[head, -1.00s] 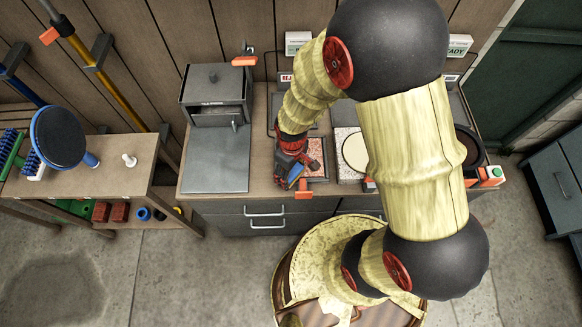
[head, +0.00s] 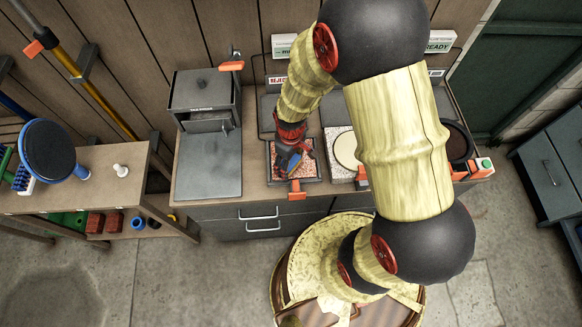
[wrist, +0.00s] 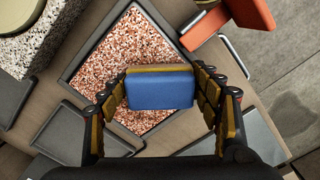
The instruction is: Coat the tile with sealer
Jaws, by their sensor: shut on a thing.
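The tile (head: 309,171) is a red-and-white speckled square in a dark frame on the bench. In the wrist view the tile (wrist: 115,60) fills the upper middle. My gripper (head: 288,163) is over the tile, pointing down. In the wrist view my gripper (wrist: 162,95) is shut on a blue block with a yellow-brown edge (wrist: 160,92), which looks like an applicator pad. I cannot make out any sealer coat on the tile.
An orange clamp (head: 295,190) sits at the tile frame's front edge. A speckled slab with a cream disc (head: 346,149) lies to the right, partly behind my arm. A grey metal box (head: 204,92) stands at the left, with a bare grey plate (head: 208,170) before it.

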